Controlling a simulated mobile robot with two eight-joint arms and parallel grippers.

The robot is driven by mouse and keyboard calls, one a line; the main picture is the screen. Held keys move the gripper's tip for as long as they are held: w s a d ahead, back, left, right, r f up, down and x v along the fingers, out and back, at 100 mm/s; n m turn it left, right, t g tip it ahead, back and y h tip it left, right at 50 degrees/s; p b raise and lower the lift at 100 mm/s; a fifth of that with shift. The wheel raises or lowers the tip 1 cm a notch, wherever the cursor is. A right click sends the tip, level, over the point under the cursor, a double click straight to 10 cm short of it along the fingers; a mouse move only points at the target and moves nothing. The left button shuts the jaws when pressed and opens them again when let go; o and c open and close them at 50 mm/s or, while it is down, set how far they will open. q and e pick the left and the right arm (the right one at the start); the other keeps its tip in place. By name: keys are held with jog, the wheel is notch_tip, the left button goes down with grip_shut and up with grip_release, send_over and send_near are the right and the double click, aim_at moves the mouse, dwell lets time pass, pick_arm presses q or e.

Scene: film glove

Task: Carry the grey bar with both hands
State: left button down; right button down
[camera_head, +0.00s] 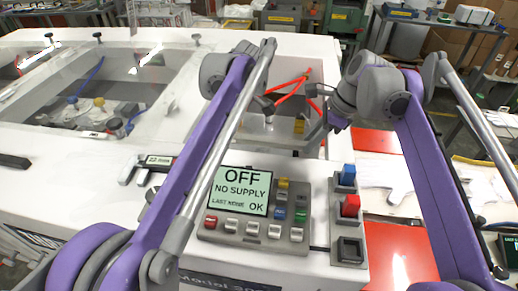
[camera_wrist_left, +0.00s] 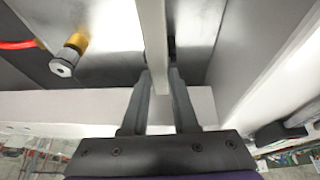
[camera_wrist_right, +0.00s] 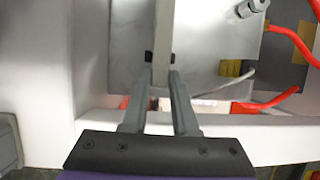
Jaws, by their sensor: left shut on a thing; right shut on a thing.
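The grey bar shows as a pale straight strip in the left wrist view (camera_wrist_left: 152,35) and in the right wrist view (camera_wrist_right: 161,35). In each wrist view it runs away from me between the two fingers. My left gripper (camera_wrist_left: 158,62) is shut on it, and my right gripper (camera_wrist_right: 160,62) is also shut on it. In the head view both grippers are over the open recess (camera_head: 283,142) in the white machine. There the bar is hard to make out, and my left arm hides part of the recess.
Red hoses (camera_head: 291,88) with fittings run inside the recess, near the grippers. In front stands a control panel with a display (camera_head: 240,190) reading OFF, NO SUPPLY. A switch box (camera_head: 348,205) with blue and red buttons is beside it. A larger opening (camera_head: 100,100) lies at left.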

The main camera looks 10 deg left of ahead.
pick_arm(q)
jog(key=shift+f, duration=0.35)
pick_arm(e)
jog(key=shift+f, duration=0.35)
pick_arm(q)
jog(key=c, duration=0.7)
grip_release()
pick_arm(e)
jog(key=c, duration=0.7)
grip_release()
jog(key=shift+d+r, duration=0.15)
jog(key=shift+r, duration=0.2)
pick_arm(q)
jog(key=v, duration=1.2)
pick_arm(e)
jog(key=v, duration=1.1)
jog(key=shift+r, duration=0.15)
